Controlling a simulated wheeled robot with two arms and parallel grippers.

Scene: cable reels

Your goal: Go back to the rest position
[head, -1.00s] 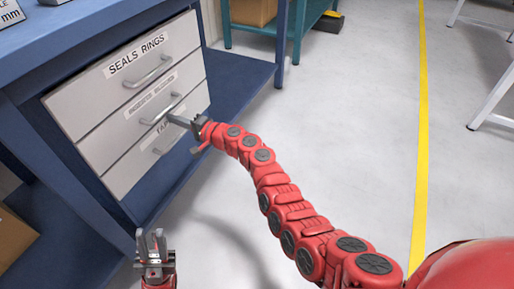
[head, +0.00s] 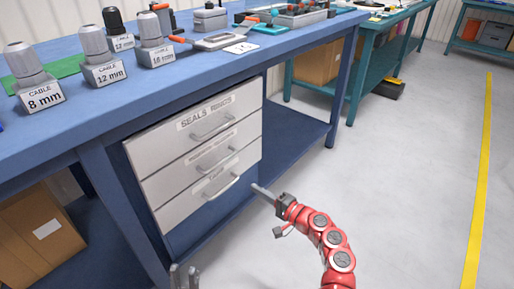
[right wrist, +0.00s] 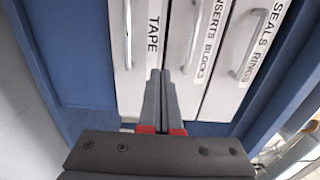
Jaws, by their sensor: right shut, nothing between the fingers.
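My right gripper (head: 262,192) is shut and empty, in front of the lower right part of the grey drawer unit. It also shows in the right wrist view (right wrist: 160,88), its two fingers together and pointing at the drawer fronts. The unit has a top drawer labelled SEALS RINGS (head: 245,100), a middle drawer (head: 165,188) and a bottom drawer labelled TAPE (head: 180,211). All three look closed. No handle is between the fingers. My left gripper (head: 184,276) shows only at the bottom edge; whether its fingers are apart is unclear.
The blue workbench (head: 185,82) above the drawers carries cable glands with size signs, and tools. A cardboard box (head: 38,235) is on the lower shelf at left. A teal bench (head: 392,45) stands behind. The grey floor at right is clear, with a yellow line (head: 480,180).

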